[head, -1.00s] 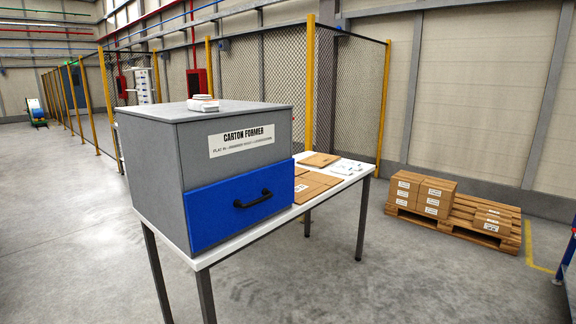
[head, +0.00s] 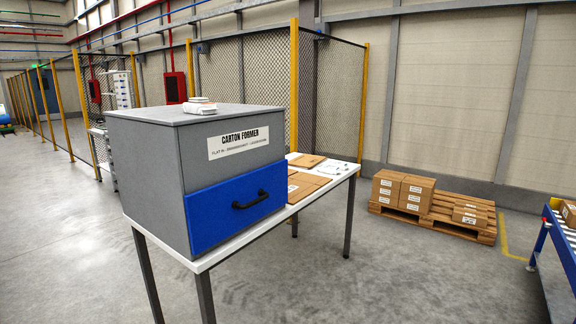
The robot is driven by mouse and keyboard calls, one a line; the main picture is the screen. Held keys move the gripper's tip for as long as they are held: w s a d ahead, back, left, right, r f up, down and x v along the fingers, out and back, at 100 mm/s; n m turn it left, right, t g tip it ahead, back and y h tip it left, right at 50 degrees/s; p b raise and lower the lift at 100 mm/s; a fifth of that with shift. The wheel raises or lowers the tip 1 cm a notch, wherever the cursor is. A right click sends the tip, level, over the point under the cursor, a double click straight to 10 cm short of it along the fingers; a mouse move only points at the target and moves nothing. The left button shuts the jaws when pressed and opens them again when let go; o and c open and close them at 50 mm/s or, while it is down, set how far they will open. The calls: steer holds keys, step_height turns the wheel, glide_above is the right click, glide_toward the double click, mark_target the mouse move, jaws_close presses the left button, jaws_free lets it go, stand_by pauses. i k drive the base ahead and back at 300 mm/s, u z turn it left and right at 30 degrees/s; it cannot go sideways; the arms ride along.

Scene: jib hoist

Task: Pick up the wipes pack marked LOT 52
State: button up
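No pack with a readable LOT 52 mark shows in the head view. Small white packs (head: 198,107) lie on top of the grey carton former (head: 150,160); their markings are too small to read. Flat white items (head: 335,167) lie at the far end of the white table (head: 213,261), and I cannot tell what they are. The carton former stands on the table with its blue drawer front (head: 235,207) shut. My gripper is not in view.
Brown cardboard pieces (head: 308,182) lie on the table beside the former. Cartons sit on a wooden pallet (head: 455,226) at the right. A blue roller conveyor (head: 559,252) enters at the right edge. Mesh fencing (head: 332,100) stands behind. Floor is open at left and between table and pallet.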

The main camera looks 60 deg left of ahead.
mark_target(323, 168)
steer(key=u, duration=0.95)
steer(key=i, duration=0.85)
steer(key=u, duration=1.15)
steer(key=i, duration=3.05)
steer(key=z, duration=0.35)
